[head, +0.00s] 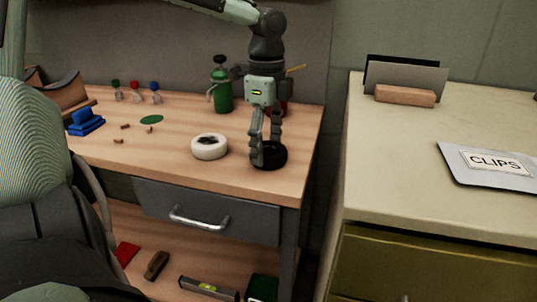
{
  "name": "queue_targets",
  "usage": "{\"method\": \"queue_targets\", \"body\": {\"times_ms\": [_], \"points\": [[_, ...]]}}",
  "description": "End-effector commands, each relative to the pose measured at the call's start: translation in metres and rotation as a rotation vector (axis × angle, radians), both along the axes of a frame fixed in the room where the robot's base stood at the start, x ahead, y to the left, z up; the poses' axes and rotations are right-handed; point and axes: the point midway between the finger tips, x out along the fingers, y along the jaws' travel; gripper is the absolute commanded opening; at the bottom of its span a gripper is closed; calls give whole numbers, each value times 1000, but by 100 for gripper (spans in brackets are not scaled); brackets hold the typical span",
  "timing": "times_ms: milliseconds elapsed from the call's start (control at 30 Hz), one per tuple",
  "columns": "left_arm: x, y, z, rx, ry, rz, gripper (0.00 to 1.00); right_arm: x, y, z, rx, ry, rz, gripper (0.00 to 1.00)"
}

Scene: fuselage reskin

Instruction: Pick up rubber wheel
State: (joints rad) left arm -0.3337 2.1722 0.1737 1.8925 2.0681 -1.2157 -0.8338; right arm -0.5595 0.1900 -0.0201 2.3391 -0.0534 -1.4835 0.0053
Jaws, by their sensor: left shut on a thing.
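The rubber wheel (270,163) is a black ring near the right front of the wooden workbench (190,169). My left gripper (264,150) points down over it, with its fingertips at the wheel. The gripper is shut on the wheel, and the fingers hide part of it. I cannot tell whether the wheel still touches the bench top. My right gripper is not in view.
A white tape roll (209,147) lies just left of the wheel. A green bottle (222,95) stands behind. Blue blocks (86,122) and several small parts are further left. A cream cabinet (430,207) stands to the right, across a gap.

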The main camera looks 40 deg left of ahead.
Motion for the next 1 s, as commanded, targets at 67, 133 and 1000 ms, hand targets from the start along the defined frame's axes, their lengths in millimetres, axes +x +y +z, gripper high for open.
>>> {"method": "queue_targets", "body": {"times_ms": [67,133,1000], "points": [[0,0,1,-1,-1,0,29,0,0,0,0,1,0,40],[0,0,1,-1,0,0,29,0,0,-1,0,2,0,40],[-36,59,86,-6,-10,2,29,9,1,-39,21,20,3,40]]}}
